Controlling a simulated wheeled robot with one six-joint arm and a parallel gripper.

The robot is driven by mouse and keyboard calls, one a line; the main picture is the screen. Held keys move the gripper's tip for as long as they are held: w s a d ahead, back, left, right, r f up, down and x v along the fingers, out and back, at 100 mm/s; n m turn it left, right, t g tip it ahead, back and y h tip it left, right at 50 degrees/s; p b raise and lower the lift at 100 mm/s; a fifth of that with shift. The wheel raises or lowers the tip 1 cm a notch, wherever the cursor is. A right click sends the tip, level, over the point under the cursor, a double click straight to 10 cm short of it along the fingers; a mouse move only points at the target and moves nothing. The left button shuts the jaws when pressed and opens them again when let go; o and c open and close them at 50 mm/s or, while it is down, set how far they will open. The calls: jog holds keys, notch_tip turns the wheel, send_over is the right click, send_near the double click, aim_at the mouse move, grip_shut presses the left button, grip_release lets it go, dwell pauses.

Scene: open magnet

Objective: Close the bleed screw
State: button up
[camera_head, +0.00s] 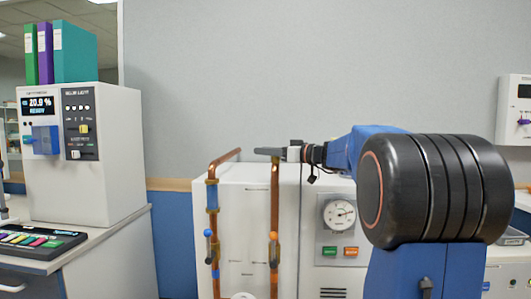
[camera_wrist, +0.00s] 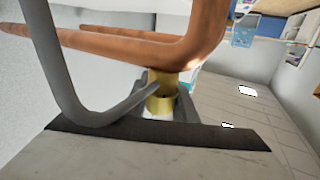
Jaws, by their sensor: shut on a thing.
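The bleed screw appears as a brass fitting (camera_wrist: 161,90) by the bend of a copper pipe in the wrist view. My gripper (camera_head: 270,152) is at the top of the right copper pipe (camera_head: 275,200) in the head view. It reaches in from the right, roughly level. In the wrist view my gripper (camera_wrist: 163,108) has grey fingers on both sides of the brass fitting and is shut on it. The screw's turn position is hidden.
A second copper pipe (camera_head: 213,235) with a blue-handled valve stands to the left. A white cabinet (camera_head: 245,225) with a round gauge (camera_head: 339,213) stands behind. A bench with a white instrument (camera_head: 100,190) is at the left. The wall space above the pipes is clear.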

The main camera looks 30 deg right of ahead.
jog(key=shift+w+d+m+t+h, duration=0.1)
jog(key=shift+d+m+t+h, duration=0.25)
jog(key=shift+m+h, duration=1)
jog(key=shift+w+d+m+t+h, duration=0.1)
jog(key=shift+d+m+t+h, duration=0.5)
jog(key=shift+h, duration=1.3)
jog(key=shift+d+m+t+h, duration=0.1)
jog(key=shift+m+t+h, duration=0.05)
jog(key=shift+m+h, duration=1.3)
jog(key=shift+d+h, duration=0.1)
jog(key=shift+h, duration=0.5)
jog(key=o, duration=1)
jog(key=shift+o, duration=0.2)
jog(key=s+a, duration=0.1)
jog(key=s, duration=1.6)
jog(key=shift+s+a, duration=0.15)
jog(key=shift+a, duration=0.2)
